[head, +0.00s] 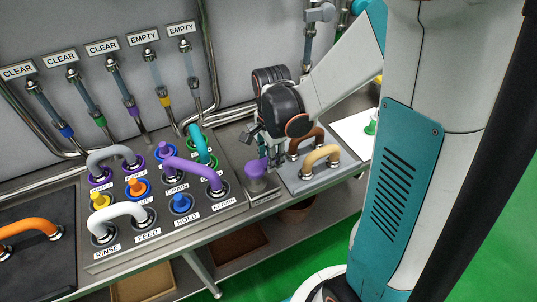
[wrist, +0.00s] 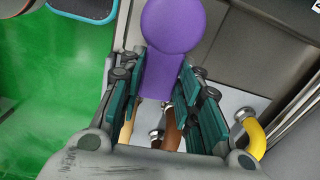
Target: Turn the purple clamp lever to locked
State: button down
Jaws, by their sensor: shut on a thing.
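The purple clamp lever (head: 256,168) stands on a small base at the right end of the labelled port panel. In the wrist view the purple lever (wrist: 165,75) shows a rounded end and a straight arm running down between my fingers. My gripper (head: 263,150) reaches down to it from above right. In the wrist view my gripper (wrist: 163,85) has a teal finger on each side of the lever arm and is shut on it. The label on the lever's base is too small to read.
A grey tray (head: 330,180) with a brown and a tan U-shaped pipe sits just right of the lever. The port panel (head: 130,245) to the left carries purple, white, grey and teal pipes. An orange pipe (head: 30,226) lies far left. Sight tubes line the wall behind.

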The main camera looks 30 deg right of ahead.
jog(key=shift+s+m, duration=0.2)
jog(key=shift+m, duration=0.2)
dwell(0.3)
jog(key=c, duration=1.2)
grip_release()
jog(key=shift+o, duration=0.2)
notch_tip(320, 180, up, 12)
jog(key=shift+s, duration=0.15)
